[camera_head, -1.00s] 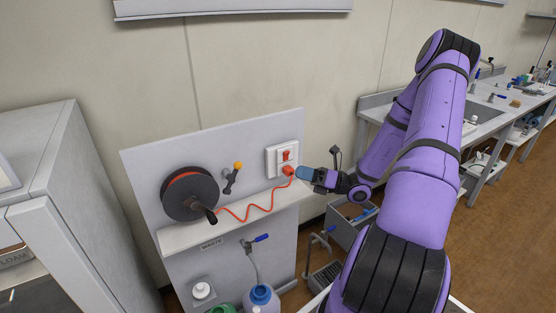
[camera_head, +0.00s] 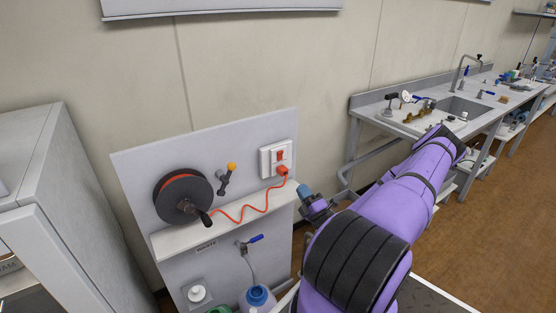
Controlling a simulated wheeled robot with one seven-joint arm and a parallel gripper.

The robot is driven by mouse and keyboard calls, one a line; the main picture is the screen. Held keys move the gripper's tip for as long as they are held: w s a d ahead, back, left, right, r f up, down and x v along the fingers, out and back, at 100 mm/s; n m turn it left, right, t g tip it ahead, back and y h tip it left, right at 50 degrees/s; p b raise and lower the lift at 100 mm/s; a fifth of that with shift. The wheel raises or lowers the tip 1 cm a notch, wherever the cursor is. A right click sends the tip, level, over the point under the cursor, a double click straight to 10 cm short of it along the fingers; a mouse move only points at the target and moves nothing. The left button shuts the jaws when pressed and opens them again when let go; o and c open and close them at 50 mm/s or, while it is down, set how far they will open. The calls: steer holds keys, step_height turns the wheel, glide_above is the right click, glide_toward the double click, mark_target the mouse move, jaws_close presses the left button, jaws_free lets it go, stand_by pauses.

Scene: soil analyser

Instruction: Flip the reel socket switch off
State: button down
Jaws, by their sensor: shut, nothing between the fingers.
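The reel socket (camera_head: 270,161) is a white plate at the upper right of the grey panel. Its switch (camera_head: 280,155) is a small red rocker; which way it is tipped is too small to tell. My arm comes in from the lower right.
A blue-handled tap (camera_head: 254,239) and containers are lower. A sink bench (camera_head: 420,110) stands right; a pale cabinet (camera_head: 30,165) stands left.

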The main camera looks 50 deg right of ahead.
mark_target(280, 153)
steer(key=shift+w, duration=0.1)
stand_by(0.3)
steer(key=x, duration=1.4)
steer(key=shift+w+d+r+g, duration=0.1)
steer(key=shift+r+g, duration=0.05)
steer(key=shift+g, duration=0.25)
